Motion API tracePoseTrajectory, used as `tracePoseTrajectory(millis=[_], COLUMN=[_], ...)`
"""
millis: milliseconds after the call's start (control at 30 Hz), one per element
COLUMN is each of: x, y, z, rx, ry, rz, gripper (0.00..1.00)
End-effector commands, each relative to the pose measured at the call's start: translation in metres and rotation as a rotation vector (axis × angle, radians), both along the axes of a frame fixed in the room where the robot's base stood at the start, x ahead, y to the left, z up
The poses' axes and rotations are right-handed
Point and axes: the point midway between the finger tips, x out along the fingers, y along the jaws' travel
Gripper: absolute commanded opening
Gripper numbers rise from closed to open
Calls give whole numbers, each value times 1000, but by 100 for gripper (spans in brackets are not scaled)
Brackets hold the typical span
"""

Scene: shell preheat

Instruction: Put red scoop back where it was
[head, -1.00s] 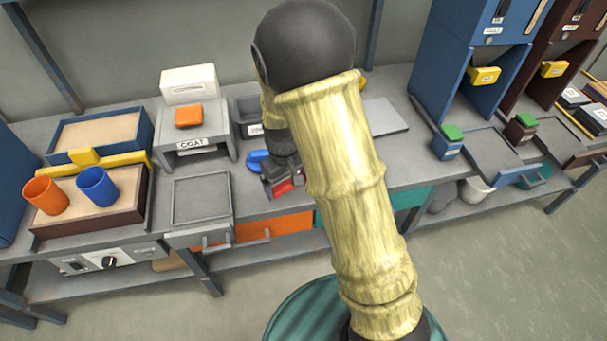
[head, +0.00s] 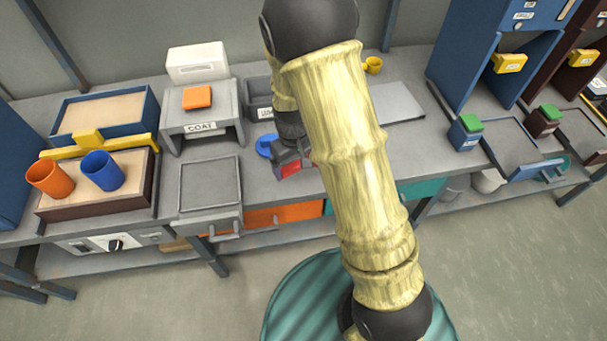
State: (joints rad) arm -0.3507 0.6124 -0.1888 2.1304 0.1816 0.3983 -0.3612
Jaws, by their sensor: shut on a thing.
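My gripper (head: 293,160) is low over the bench, right of the square grey tray and near the bench's front edge. It is shut on a small red thing (head: 290,170), which I take to be the red scoop. Only a small red patch shows at the jaws; my gripper hides the rest. I cannot tell whether it touches the bench top. A blue round piece (head: 265,146) lies just left of my gripper, partly behind it. A yellow cup-like piece (head: 373,65) stands at the back, right of my arm.
A grey "COAT" stand (head: 199,128) holds an orange block. A square grey tray (head: 208,183), an orange cup (head: 48,178) and a blue cup (head: 102,171) are at left. A grey bin (head: 259,88) is behind my gripper. A flat grey plate (head: 398,102) lies right of my arm.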

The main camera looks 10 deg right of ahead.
Motion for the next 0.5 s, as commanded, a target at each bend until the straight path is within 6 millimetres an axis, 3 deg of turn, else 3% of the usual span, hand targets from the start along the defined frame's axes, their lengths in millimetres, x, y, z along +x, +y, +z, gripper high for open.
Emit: tracePoseTrajectory(millis=[133, 500], x=[0, 1], y=[0, -4], z=[-25, -30], rx=[-1, 0], ry=[2, 0], rz=[-1, -9], gripper=[68, 67])
